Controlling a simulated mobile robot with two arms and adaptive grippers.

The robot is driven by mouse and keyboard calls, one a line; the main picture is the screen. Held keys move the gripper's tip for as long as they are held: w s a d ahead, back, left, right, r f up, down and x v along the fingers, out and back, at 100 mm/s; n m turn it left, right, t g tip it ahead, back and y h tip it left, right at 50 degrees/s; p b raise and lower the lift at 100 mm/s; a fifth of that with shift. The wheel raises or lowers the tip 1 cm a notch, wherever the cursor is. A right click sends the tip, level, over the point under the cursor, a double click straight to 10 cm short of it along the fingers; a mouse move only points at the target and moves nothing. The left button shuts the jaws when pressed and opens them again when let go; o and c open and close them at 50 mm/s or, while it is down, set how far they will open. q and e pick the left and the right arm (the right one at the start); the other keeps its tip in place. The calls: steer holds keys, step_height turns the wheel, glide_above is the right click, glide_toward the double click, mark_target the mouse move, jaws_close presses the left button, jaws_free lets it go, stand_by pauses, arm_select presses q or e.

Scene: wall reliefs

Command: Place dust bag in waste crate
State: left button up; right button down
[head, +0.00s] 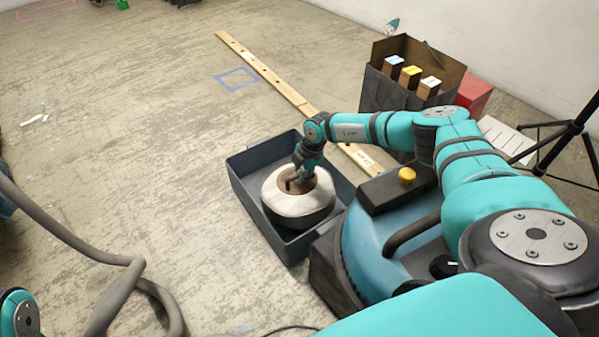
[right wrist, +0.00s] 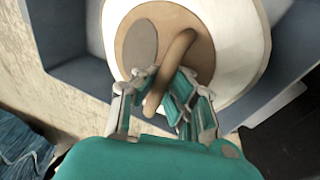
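The dust bag (head: 297,196) is a rounded white bag with a brown top and a brown loop handle. It sits inside the grey waste crate (head: 243,185), between its walls. In the right wrist view the white bag (right wrist: 250,45) fills the top, with the crate wall (right wrist: 75,85) around it. My right gripper (head: 300,180) is at the bag's top. In the wrist view its fingers (right wrist: 165,98) stand on both sides of the loop handle, and the finger tips look apart; contact is unclear. At the lower left of the head view only part of my left arm shows.
A blue vacuum body (head: 375,255) with a yellow knob stands right of the crate. A hose (head: 75,240) lies at the left. A wooden plank (head: 262,70) lies behind. A dark box (head: 385,90), red box (head: 473,93) and tripod (head: 565,135) stand at the right. The left floor is mostly clear.

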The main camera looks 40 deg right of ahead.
steer(key=shift+w, duration=0.1)
steer(key=shift+f, duration=0.6)
steer(key=c, duration=1.9)
jaws_free()
steer(key=shift+f, duration=0.1)
steer(key=o, duration=0.4)
